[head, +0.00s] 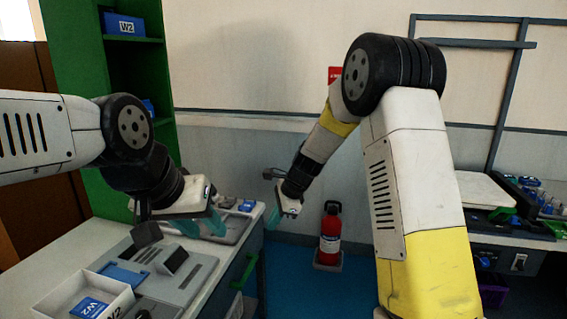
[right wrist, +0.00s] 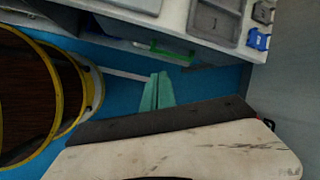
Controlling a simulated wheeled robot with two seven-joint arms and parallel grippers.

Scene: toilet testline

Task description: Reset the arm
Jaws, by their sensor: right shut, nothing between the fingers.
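My left gripper (head: 204,224) hangs over the left counter in the head view, its teal fingers pointing down and right. The gap between its fingers is hard to make out. My right gripper (head: 274,217) is in the middle of the head view, in front of the counter's right end and above the blue floor. In the right wrist view its teal fingers (right wrist: 157,92) lie together, with nothing between them.
The left counter (head: 62,259) carries a white bin (head: 60,302), a grey fixture and small blue parts. A green shelf (head: 157,90) stands behind it. A red fire extinguisher (head: 330,236) stands on the floor. A cluttered bench (head: 500,228) is at right.

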